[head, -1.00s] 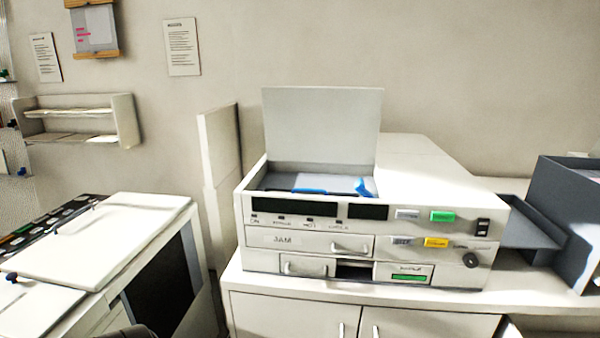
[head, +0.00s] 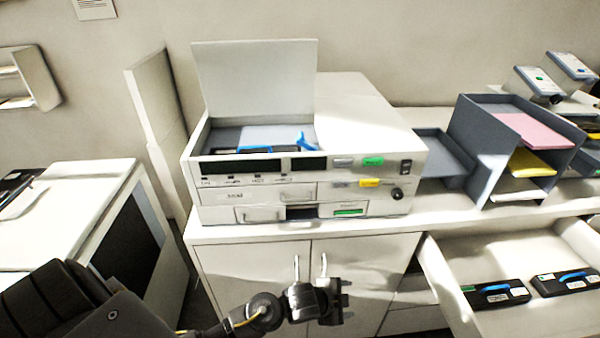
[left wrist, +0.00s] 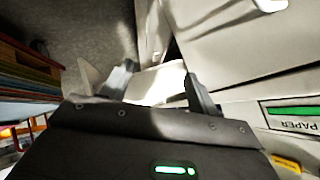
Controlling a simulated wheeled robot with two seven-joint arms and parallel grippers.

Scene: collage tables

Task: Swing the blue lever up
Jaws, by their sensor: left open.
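The blue lever (head: 305,143) is inside the open top bay of the white printer (head: 370,120), towards the bay's right side. A blue strip (head: 258,149) lies left of it on a dark part. The printer's lid (head: 255,80) stands up behind the bay. My left gripper (head: 343,301) is in front of the cabinet doors, well below the printer, open and empty. In the left wrist view its two fingers (left wrist: 160,85) are spread apart, with the printer's PAPER label (left wrist: 293,112) at the right. My right gripper is not in view.
An open drawer (head: 435,280) at the lower right holds dark cartridges (head: 497,292) with blue handles. A grey paper sorter (head: 480,150) stands right of the printer. A white-topped unit (head: 80,190) is at the left, with a gap before the cabinet.

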